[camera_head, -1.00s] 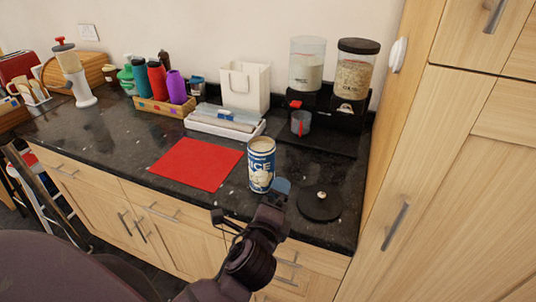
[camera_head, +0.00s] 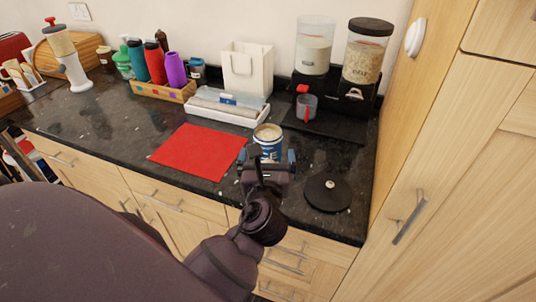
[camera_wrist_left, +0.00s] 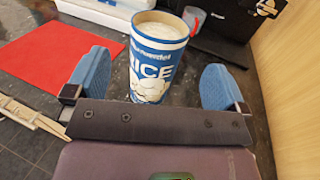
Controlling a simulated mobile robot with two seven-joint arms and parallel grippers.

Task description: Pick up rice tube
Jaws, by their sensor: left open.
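The rice tube (camera_head: 268,134) is a blue and white cylinder standing upright on the dark counter, open at the top with pale contents showing. It shows more fully in the left wrist view (camera_wrist_left: 154,62), with "ICE" lettering on its side. My left gripper (camera_head: 268,161) is open in front of the tube and hides its lower part in the head view. In the left wrist view the blue fingertips of my left gripper (camera_wrist_left: 156,84) lie to either side of the tube, with gaps on both sides. My right gripper is not in view.
A red mat (camera_head: 197,151) lies left of the tube, and a black round lid (camera_head: 327,193) lies to the right. Behind are a white tray (camera_head: 228,113) and a grey cup (camera_head: 306,108) by the dispensers (camera_head: 366,55). A tall wooden cabinet (camera_head: 455,150) bounds the right.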

